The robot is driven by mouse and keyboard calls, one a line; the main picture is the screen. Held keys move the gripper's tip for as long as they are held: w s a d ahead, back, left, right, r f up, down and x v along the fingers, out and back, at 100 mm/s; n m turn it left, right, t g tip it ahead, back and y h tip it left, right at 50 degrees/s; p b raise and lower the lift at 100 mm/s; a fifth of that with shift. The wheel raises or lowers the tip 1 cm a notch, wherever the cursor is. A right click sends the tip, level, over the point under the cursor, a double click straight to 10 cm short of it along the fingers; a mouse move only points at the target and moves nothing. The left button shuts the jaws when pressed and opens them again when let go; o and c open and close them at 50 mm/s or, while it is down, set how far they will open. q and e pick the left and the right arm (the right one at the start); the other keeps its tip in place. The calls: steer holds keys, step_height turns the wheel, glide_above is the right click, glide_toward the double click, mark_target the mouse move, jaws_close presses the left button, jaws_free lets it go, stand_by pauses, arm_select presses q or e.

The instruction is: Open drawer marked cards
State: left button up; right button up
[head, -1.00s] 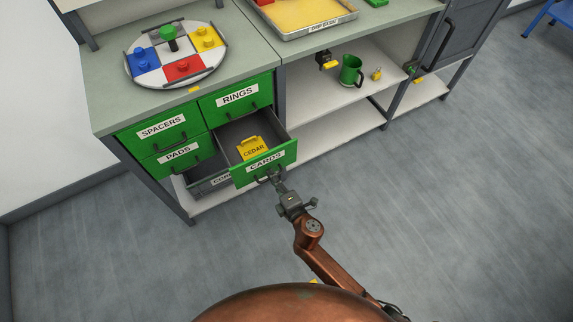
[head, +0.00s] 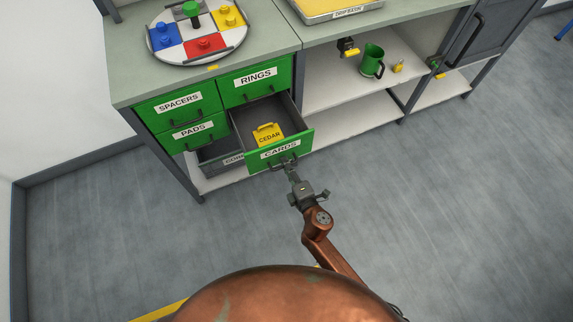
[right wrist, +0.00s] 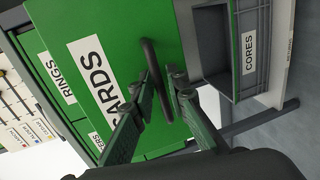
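The green drawer marked CARDS (head: 290,153) stands pulled well out of the cabinet, below the RINGS drawer (head: 256,82). A yellow card block marked CEDAR (head: 268,134) lies inside it. My right gripper (head: 290,166) is at the drawer's front. In the right wrist view the dark bar handle (right wrist: 152,62) passes between the fingertips of my right gripper (right wrist: 163,80), which are closed around it. My left gripper is not in view.
SPACERS (head: 178,105) and PADS (head: 192,133) drawers are shut on the left. A grey CORES bin (head: 215,155) sits low beside the open drawer. A green mug (head: 372,58) stands on the shelf to the right. The floor in front (head: 450,200) is clear.

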steer(key=v, duration=1.2)
